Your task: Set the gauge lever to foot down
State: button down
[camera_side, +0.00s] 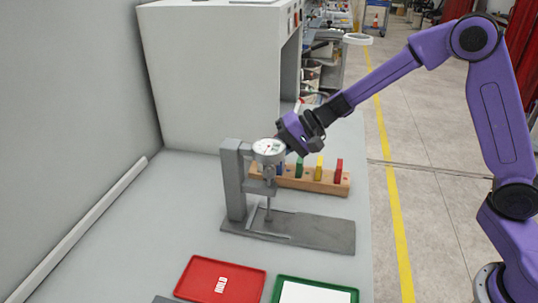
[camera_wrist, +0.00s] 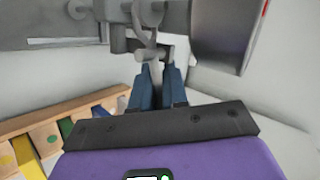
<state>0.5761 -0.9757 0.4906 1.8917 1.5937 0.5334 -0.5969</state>
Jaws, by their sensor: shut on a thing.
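The grey gauge stand (camera_side: 233,185) stands upright on its flat base (camera_side: 315,232), with a round white dial gauge (camera_side: 268,149) at its top. A thin spindle (camera_side: 268,205) hangs below the dial towards the base; I cannot tell whether its foot touches the base. My gripper (camera_side: 283,152) is at the right side of the dial. In the wrist view its blue fingers (camera_wrist: 156,88) are closed around a small grey lever (camera_wrist: 155,70) below the gauge parts. The lever is too small and covered to make out in the side view.
A wooden rack (camera_side: 315,180) with coloured blocks stands behind the gauge, close to my gripper. A red tray (camera_side: 190,285) and a green-rimmed tray (camera_side: 352,295) lie at the front. A large grey-white cabinet (camera_side: 210,80) stands behind. Bare table lies left of the stand.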

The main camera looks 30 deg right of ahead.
jog(key=shift+d+r, duration=0.1)
dwell(0.3)
jog(key=c, duration=1.2)
grip_release()
jog(key=shift+c, duration=0.2)
jog(key=v, duration=1.7)
jog(key=shift+r, duration=0.15)
jog(key=shift+d, duration=0.1)
